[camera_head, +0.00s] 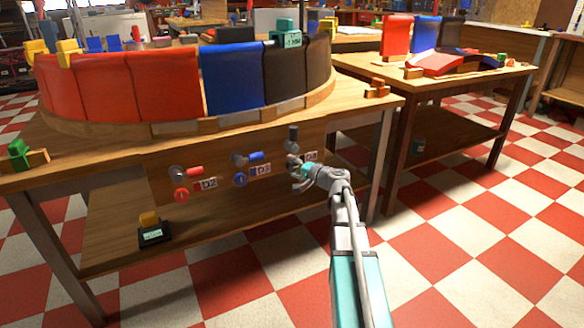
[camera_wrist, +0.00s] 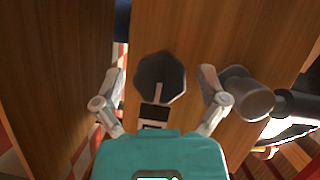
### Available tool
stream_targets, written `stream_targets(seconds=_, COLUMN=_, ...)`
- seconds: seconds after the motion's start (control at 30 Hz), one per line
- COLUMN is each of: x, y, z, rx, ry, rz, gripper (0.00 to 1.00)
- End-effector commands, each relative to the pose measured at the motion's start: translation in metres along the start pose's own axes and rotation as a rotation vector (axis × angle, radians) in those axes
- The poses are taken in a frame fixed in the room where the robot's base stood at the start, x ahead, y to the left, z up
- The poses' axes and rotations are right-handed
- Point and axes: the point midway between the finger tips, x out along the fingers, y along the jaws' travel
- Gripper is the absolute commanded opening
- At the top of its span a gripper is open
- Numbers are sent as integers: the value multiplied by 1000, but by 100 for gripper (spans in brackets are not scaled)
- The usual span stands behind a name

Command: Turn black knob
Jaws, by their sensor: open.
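The black knob (camera_wrist: 160,78) is a dark, many-sided disc in the wrist view, with a pale pointer line running down toward a small black and white label (camera_wrist: 154,117). My gripper (camera_wrist: 161,82) is open, one finger left of the knob and one right, with visible gaps on both sides. I cannot tell how deep the fingertips reach. In the head view my gripper (camera_head: 300,168) is at the right end of the wooden front panel and largely hides the knob.
A dark grey handle (camera_wrist: 245,95) stands close beside the right finger. In the head view a black lever (camera_head: 292,133) is just above my gripper. A red knob (camera_head: 181,195) and a blue knob (camera_head: 240,180) are farther left. A table leg (camera_head: 380,165) stands to the right.

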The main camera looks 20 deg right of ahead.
Motion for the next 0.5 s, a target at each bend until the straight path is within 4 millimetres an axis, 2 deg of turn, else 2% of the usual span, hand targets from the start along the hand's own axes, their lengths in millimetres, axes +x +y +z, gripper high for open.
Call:
stream_targets(seconds=0.37, x=0, y=0, z=0, rx=0, ry=1, rz=0, gripper=93)
stream_targets(seconds=0.5, x=1, y=-2, z=6, rx=-9, ry=-14, rz=11, gripper=93)
